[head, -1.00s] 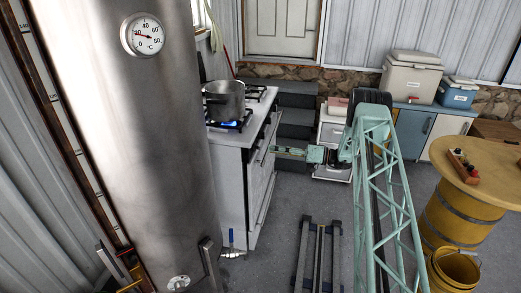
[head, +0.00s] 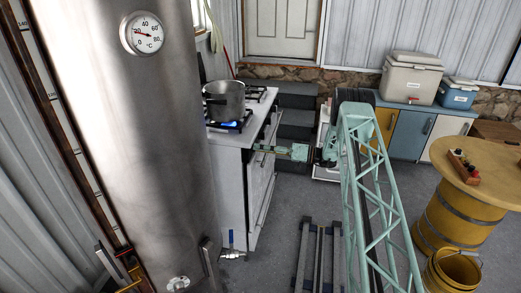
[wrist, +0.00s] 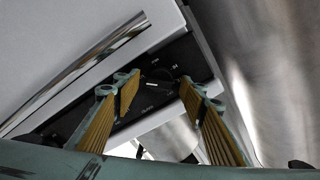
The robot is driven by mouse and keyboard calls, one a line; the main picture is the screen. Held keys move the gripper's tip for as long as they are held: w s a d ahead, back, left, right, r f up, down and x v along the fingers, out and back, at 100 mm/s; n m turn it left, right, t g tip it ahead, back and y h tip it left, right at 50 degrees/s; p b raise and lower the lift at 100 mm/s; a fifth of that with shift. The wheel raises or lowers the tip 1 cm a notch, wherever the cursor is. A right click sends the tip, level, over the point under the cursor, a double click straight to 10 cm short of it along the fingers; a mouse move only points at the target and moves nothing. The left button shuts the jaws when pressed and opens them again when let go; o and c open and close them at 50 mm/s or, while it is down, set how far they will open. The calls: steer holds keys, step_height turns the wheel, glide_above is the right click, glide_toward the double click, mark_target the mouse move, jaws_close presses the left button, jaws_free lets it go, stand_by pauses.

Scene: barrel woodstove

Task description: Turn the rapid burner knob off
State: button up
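The white stove (head: 229,190) stands beside the large steel tank in the head view. A steel pot (head: 223,101) sits on its front burner, and a blue flame (head: 231,124) burns under the pot. My gripper (head: 258,148) is at the upper front of the stove. In the wrist view my gripper (wrist: 160,84) is open, its two yellow-padded fingers apart. The stove's dark control panel (wrist: 135,112) with small white markings lies ahead and between the fingertips. No object is visibly held.
The steel tank (head: 125,160) with a dial gauge (head: 142,34) fills the left. A silver handle bar (wrist: 78,70) runs along the stove front. A barrel table (head: 455,205) and yellow bucket (head: 454,268) stand at the right.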

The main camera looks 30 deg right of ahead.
steer(key=shift+c, duration=0.6)
steer(key=c, duration=0.8)
steer(key=shift+o, duration=0.2)
